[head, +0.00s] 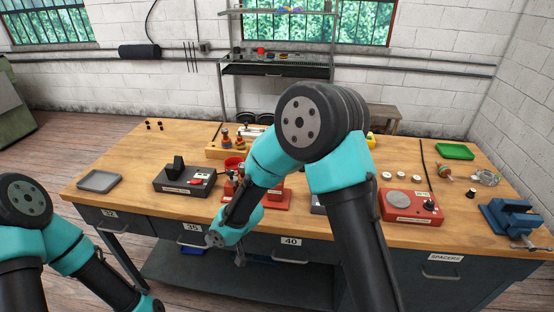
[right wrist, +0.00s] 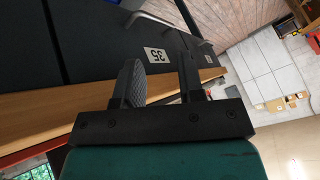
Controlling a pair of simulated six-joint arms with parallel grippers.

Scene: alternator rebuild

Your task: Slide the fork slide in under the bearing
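A red-based fixture (head: 276,199) stands at the front middle of the bench, largely covered by my right arm. I cannot make out the fork slide or the bearing; they may be hidden behind the arm. My right gripper (head: 240,257) hangs in front of the drawer fronts, below the bench top. In the right wrist view its two fingers (right wrist: 161,82) stand apart with nothing between them, and a drawer label marked 35 (right wrist: 157,55) shows beyond. My left arm comes in at the lower left, and its gripper is outside the picture.
A black block fixture (head: 185,179) and a grey tray (head: 99,181) lie on the left of the bench. A red device (head: 410,206), a blue vise (head: 511,219) and a green tray (head: 455,151) stand at right. Drawer handles (head: 290,262) project from the front.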

